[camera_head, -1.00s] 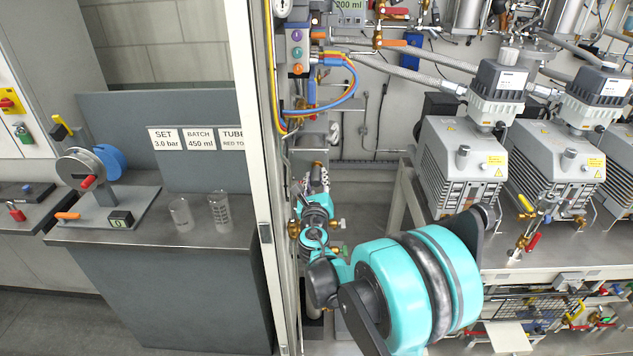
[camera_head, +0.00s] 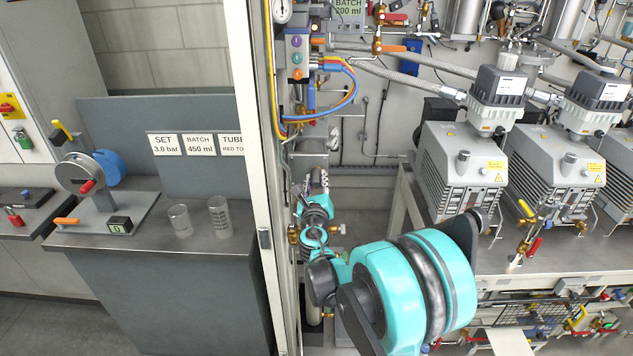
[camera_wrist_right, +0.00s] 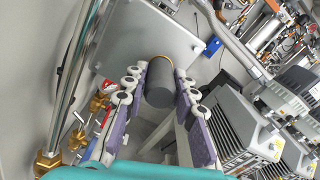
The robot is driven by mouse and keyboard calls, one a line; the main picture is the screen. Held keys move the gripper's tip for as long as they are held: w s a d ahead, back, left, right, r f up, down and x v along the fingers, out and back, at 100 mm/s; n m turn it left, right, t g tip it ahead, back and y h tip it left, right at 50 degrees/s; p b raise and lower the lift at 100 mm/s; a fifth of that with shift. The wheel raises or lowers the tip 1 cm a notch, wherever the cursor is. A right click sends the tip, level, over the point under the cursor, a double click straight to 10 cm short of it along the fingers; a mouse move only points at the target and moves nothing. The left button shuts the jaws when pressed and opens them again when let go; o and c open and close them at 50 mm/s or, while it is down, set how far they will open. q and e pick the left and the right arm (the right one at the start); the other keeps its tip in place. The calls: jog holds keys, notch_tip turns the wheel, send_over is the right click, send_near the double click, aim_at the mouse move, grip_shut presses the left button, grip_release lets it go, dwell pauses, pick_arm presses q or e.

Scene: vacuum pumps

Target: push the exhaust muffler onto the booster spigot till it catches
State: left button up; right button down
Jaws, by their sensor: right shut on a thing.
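The exhaust muffler appears to be the dark grey cylinder (camera_wrist_right: 160,95) in the right wrist view. My right gripper (camera_wrist_right: 162,82) is shut on it, with a purple-padded finger on each side. A thin brass-coloured rim shows at the cylinder's far end, in front of a flat grey panel (camera_wrist_right: 125,35). I cannot tell whether the cylinder touches anything there. In the head view my right gripper (camera_head: 315,182) is small and partly hidden behind its teal wrist. I cannot make out the booster spigot in either view. My left gripper is not in view.
A white upright post (camera_head: 256,150) stands close left of my right arm. Grey vacuum pumps (camera_head: 465,170) stand on a bench to the right. Coloured hoses (camera_head: 345,100) hang above the gripper. Brass valves (camera_wrist_right: 100,103) and a metal pipe are left of the fingers.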

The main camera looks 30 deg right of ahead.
jog(key=shift+w+d, duration=0.1)
dwell(0.3)
jog(key=c, duration=1.1)
grip_release()
jog(key=shift+w, duration=0.1)
jog(key=shift+c, duration=0.2)
jog(key=v, duration=1.2)
